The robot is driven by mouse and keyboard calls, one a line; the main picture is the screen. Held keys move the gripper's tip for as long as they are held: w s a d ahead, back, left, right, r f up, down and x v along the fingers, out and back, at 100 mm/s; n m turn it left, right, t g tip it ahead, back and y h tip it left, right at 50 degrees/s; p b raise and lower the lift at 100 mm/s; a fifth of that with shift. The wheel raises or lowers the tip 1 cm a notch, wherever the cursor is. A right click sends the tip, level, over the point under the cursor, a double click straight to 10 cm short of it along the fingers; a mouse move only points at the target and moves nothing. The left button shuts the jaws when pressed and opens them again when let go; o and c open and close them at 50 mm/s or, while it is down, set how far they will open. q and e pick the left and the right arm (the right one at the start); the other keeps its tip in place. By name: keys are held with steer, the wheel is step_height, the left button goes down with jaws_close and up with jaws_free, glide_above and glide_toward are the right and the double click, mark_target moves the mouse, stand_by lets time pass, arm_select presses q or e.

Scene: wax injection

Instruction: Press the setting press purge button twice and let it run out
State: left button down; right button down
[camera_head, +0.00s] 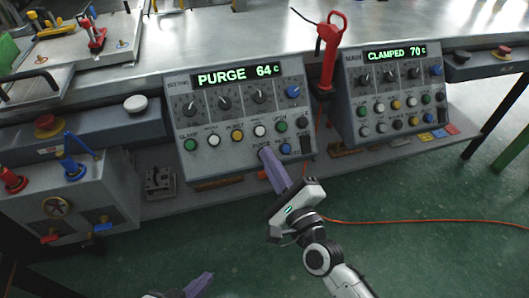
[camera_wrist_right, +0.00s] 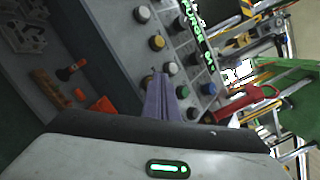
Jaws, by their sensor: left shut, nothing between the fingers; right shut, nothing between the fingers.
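The setting press panel (camera_head: 245,115) stands left of centre in the head view, its green display (camera_head: 237,74) reading "PURGE 64 c". My right gripper (camera_head: 266,154) is shut and empty, its purple fingertips at the spot under the "PURGE" label in the lower button row. The fingers cover the purge button there, and I cannot tell whether they press it. In the right wrist view the shut fingers (camera_wrist_right: 160,82) point at the panel's buttons. My left gripper (camera_head: 205,281) is shut and empty at the bottom edge of the head view, away from the panel.
The main panel (camera_head: 395,100) at right reads "CLAMPED 70 c". A red-handled tool (camera_head: 329,60) stands between the panels. An orange cable (camera_head: 400,222) crosses the green floor.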

steer(key=shift+s+d+r+p, duration=0.2)
steer(key=shift+s+r+p, duration=0.25)
steer(key=shift+s+p, duration=0.15)
steer(key=s+r+p, duration=0.1)
steer(key=s+p, duration=0.1)
steer(key=s+d+r+p, duration=0.1)
steer(key=r, duration=0.1)
steer(key=shift+s+d+r+p, duration=0.1)
steer(key=shift+s+r+p, duration=0.05)
steer(key=shift+s+p, duration=0.2)
stand_by(0.5)
